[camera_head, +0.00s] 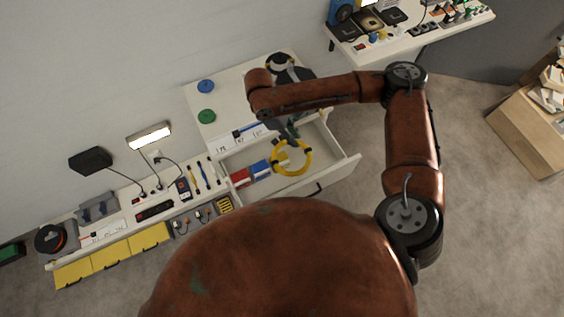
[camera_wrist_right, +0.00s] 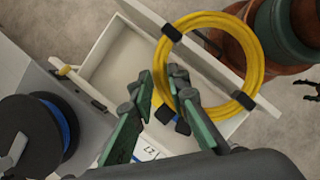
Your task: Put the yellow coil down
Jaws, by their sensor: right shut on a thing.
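The yellow coil (camera_head: 307,160) is a ring with dark ties. It appears over the open white drawer (camera_head: 347,164) in the head view; whether it touches the drawer floor I cannot tell. In the right wrist view the fingers of my right gripper (camera_wrist_right: 163,84) sit on either side of the coil's (camera_wrist_right: 256,62) left edge, and the ring extends right across the drawer's wall. My left gripper is not in view.
The drawer also holds a red box (camera_head: 240,178) and a blue box (camera_head: 261,169). Blue (camera_head: 206,86) and green (camera_head: 206,115) spools lie on the white top behind. A tool shelf runs left. Open cartons (camera_head: 530,125) stand at the right.

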